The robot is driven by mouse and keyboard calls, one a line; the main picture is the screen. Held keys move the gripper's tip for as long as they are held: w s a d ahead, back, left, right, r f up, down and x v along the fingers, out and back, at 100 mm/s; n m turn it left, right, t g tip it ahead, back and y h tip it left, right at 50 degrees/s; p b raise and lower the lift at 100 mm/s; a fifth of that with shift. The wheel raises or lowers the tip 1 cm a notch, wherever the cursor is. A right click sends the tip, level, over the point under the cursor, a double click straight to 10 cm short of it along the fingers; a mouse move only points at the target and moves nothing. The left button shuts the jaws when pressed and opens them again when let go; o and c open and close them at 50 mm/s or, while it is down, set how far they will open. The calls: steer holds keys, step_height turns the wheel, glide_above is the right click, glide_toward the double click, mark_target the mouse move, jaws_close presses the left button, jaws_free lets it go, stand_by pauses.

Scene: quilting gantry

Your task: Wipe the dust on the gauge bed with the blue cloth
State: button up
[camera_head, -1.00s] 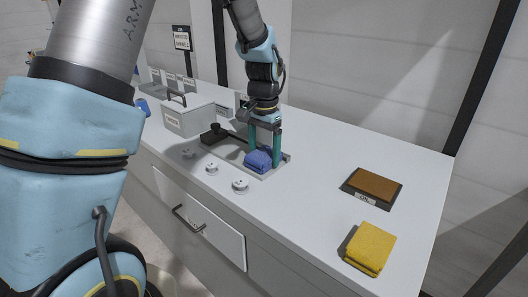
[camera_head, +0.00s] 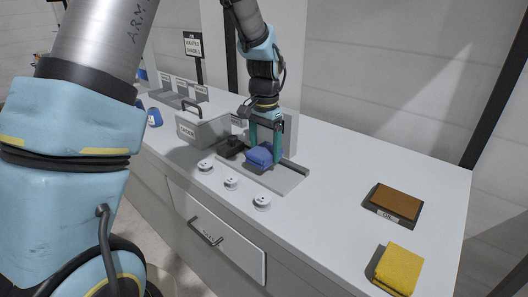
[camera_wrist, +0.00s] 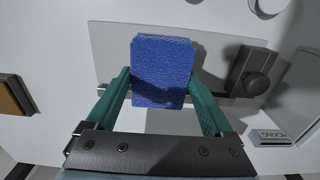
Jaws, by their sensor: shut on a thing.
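The blue cloth (camera_head: 258,157) is a folded pad on the left part of the grey gauge bed (camera_head: 285,180), beside a dark block with a round knob (camera_head: 232,148). My gripper (camera_head: 265,155) points down and is shut on the cloth. In the wrist view, the cloth (camera_wrist: 162,65) sits between my two teal fingers (camera_wrist: 160,95). It hides part of the bed (camera_wrist: 112,48) below it. The bed's right part is bare in the head view. I cannot make out dust on it.
A grey lidded box (camera_head: 203,130) with a handle stands left of the bed. Several white round knobs (camera_head: 231,183) line the front edge. An oil-labelled brown pad (camera_head: 397,202) and a yellow cloth (camera_head: 398,270) lie at the right. The counter between them and the bed is clear.

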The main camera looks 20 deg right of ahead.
steer(key=shift+r+p, duration=1.75)
steer(key=shift+r, duration=0.75)
steer(key=shift+s, duration=0.1)
